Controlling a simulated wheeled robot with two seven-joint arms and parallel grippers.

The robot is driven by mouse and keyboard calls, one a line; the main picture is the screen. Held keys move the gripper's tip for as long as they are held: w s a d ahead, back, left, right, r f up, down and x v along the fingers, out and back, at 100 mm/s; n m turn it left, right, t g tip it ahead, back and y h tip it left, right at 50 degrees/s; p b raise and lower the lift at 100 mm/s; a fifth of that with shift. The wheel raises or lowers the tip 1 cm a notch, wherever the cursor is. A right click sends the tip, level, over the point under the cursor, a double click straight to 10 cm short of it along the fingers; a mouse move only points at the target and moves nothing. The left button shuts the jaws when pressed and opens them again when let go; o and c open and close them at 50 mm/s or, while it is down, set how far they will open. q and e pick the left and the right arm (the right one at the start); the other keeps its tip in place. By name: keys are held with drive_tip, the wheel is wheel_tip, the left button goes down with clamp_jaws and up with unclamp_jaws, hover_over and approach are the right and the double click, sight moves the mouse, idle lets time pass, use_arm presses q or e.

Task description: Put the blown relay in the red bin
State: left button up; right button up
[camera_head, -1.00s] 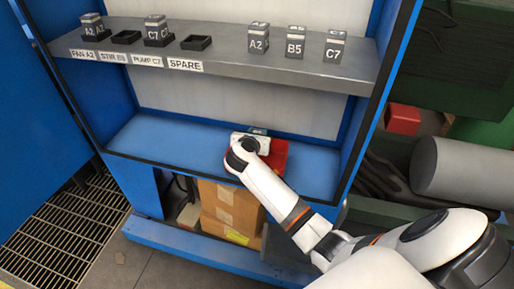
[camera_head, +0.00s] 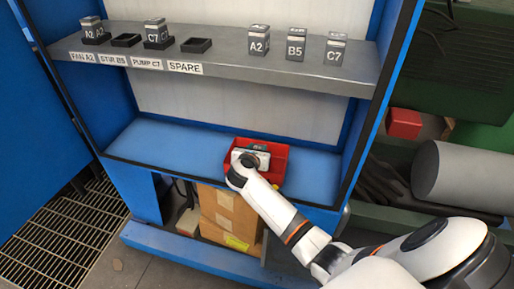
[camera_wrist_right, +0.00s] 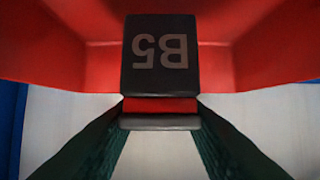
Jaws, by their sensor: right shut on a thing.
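The red bin (camera_head: 282,163) sits on the blue lower shelf of the cabinet. My right gripper (camera_head: 259,149) is at the bin's opening, seen from above, and covers part of it. In the right wrist view the gripper (camera_wrist_right: 160,118) is shut on a dark relay (camera_wrist_right: 160,55) marked B5, its lettering upside down in the picture. Red bin walls (camera_wrist_right: 262,45) surround the relay there. I cannot tell whether the relay touches the bin. In the head view the relay is mostly hidden by the gripper. My left gripper is not in view.
The grey upper shelf (camera_head: 225,58) has labelled sockets. The STIR B5 socket (camera_head: 126,40) and SPARE socket (camera_head: 196,45) are empty. Relays A2 (camera_head: 259,41), B5 (camera_head: 295,44) and C7 (camera_head: 334,50) stand at its right. The blue shelf (camera_head: 170,143) is clear left of the bin.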

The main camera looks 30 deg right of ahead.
drive_tip(key=shift+f, duration=0.25)
drive_tip(key=o, duration=1)
